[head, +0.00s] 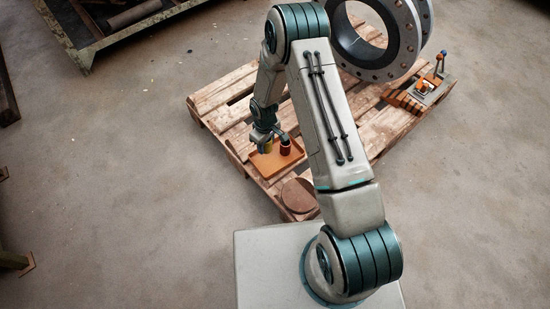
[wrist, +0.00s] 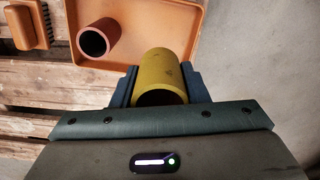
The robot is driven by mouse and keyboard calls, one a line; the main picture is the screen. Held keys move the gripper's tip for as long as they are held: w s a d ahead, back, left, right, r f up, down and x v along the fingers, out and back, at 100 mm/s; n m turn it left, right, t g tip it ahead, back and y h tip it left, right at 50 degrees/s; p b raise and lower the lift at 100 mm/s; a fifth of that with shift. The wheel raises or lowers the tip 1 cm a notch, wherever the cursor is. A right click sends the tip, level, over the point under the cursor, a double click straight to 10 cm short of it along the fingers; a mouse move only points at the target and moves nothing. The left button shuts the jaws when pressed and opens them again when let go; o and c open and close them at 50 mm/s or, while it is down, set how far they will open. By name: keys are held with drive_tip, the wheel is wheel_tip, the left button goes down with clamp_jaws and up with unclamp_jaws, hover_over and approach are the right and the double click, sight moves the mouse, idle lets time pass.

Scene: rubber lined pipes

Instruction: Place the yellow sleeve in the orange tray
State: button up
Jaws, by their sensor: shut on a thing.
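The yellow sleeve (wrist: 160,75) is held between the two dark fingers of my gripper (wrist: 160,87) in the wrist view. In the head view the yellow sleeve (head: 267,149) shows small below my gripper (head: 267,141), over the orange tray (head: 268,169). The orange tray (wrist: 150,28) fills the upper middle of the wrist view, behind the sleeve. I cannot tell whether the sleeve touches the tray floor. A red-brown sleeve (wrist: 99,39) stands in the tray to the left of the yellow one; it also shows in the head view (head: 286,149).
A brush with an orange back (wrist: 28,22) lies left of the tray on the wooden pallet (wrist: 45,83). A round brown disc (head: 299,195) lies near the tray. A large flanged pipe (head: 395,55) and an orange-and-grey tool (head: 428,88) are at the pallet's far right.

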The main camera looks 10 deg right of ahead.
sight(267, 163)
wheel_tip(267, 163, down, 10)
drive_tip(key=b, duration=0.4)
drive_tip(key=shift+f, duration=0.2)
drive_tip(key=o, duration=1.1)
drive_tip(key=shift+r, duration=0.1)
